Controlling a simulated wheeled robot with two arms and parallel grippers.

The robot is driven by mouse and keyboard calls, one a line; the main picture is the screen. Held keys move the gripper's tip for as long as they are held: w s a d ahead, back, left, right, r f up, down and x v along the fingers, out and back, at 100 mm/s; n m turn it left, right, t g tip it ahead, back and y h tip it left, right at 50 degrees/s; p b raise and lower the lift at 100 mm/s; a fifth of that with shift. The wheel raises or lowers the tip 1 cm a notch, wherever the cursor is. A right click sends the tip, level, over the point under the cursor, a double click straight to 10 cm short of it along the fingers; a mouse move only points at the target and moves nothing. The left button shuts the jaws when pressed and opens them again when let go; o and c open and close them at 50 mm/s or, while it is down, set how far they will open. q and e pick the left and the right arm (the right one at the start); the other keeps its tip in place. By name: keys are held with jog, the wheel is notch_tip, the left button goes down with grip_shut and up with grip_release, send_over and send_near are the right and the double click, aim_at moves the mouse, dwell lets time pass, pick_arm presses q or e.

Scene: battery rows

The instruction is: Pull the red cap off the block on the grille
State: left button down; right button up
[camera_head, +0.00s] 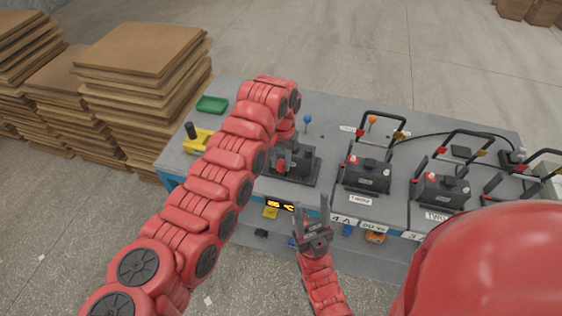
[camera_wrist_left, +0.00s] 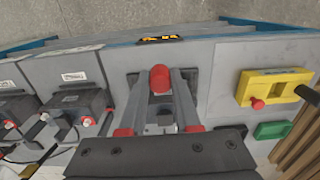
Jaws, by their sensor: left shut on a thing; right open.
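The dark block (camera_head: 297,158) stands on the dark grille (camera_head: 303,179) at the left part of the bench. It is partly covered by my left arm in the head view. The red cap (camera_wrist_left: 160,79) shows in the left wrist view between my left fingertips, and as a small red spot (camera_head: 281,166) in the head view. My left gripper (camera_wrist_left: 161,93) is shut on the cap. I cannot tell whether the cap still touches the block. My right gripper (camera_head: 312,212) is open and empty, pointing up at the bench's front edge.
Right of the grille stand dark batteries (camera_head: 368,174) with raised handles and cables. A yellow holder (camera_head: 197,141) and a green tray (camera_head: 212,104) lie at the left end. A small lit display (camera_head: 280,205) is on the bench front. Board stacks (camera_head: 140,50) stand beyond the left end.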

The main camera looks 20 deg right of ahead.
aim_at(282, 162)
pick_arm(q)
jog(key=shift+r, duration=0.15)
jog(key=shift+r, duration=2.3)
jog(key=shift+d, duration=0.1)
